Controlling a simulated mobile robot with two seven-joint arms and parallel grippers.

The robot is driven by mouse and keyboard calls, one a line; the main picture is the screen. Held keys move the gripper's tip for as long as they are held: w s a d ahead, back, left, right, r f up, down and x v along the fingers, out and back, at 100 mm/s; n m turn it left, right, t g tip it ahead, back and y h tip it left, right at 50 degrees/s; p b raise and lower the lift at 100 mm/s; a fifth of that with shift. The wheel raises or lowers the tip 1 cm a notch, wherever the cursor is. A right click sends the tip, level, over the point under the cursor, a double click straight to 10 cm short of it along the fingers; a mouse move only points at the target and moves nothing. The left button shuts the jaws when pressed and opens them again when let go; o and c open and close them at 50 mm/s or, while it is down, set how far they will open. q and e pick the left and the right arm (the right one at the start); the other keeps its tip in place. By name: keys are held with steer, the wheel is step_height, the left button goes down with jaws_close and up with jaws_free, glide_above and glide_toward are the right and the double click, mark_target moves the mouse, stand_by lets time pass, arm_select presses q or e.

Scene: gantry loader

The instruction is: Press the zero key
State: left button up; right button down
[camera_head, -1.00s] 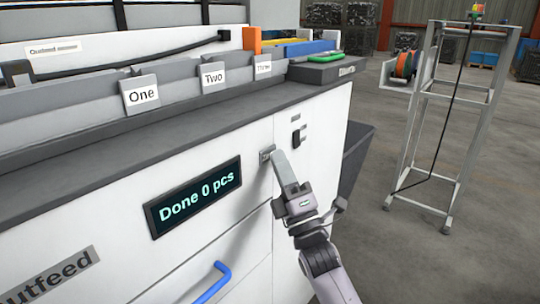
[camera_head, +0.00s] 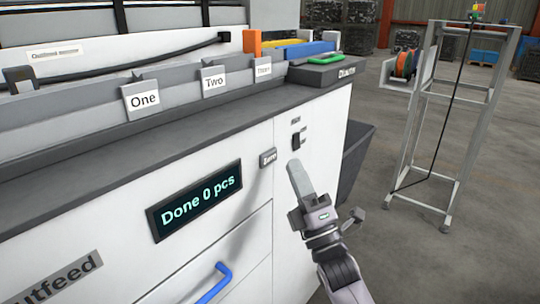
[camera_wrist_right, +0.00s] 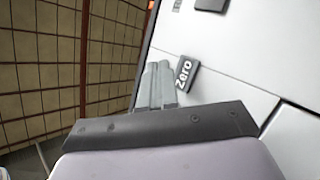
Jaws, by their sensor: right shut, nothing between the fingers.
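The zero key (camera_head: 268,158) is a small grey block labelled "Zero" on the white front panel, right of the display. The display (camera_head: 197,199) reads "Done 0 pcs". My right gripper (camera_head: 294,165) is shut and empty, in front of the panel to the right of the key and apart from it in the head view. In the right wrist view the shut fingers (camera_wrist_right: 158,84) appear beside the zero key (camera_wrist_right: 186,74); the gap in depth is hard to judge there. My left gripper is not in view.
A dark switch (camera_head: 296,141) sits on the panel above my right fingertips. A blue handle (camera_head: 215,283) sticks out below the display. A metal frame stand (camera_head: 437,130) is at the right on open floor.

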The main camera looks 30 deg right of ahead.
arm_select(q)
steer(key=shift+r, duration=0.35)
arm_select(e)
steer(key=shift+s+d, duration=0.25)
steer(key=shift+s, duration=0.35)
steer(key=shift+s+d, duration=0.25)
steer(key=shift+s, duration=0.35)
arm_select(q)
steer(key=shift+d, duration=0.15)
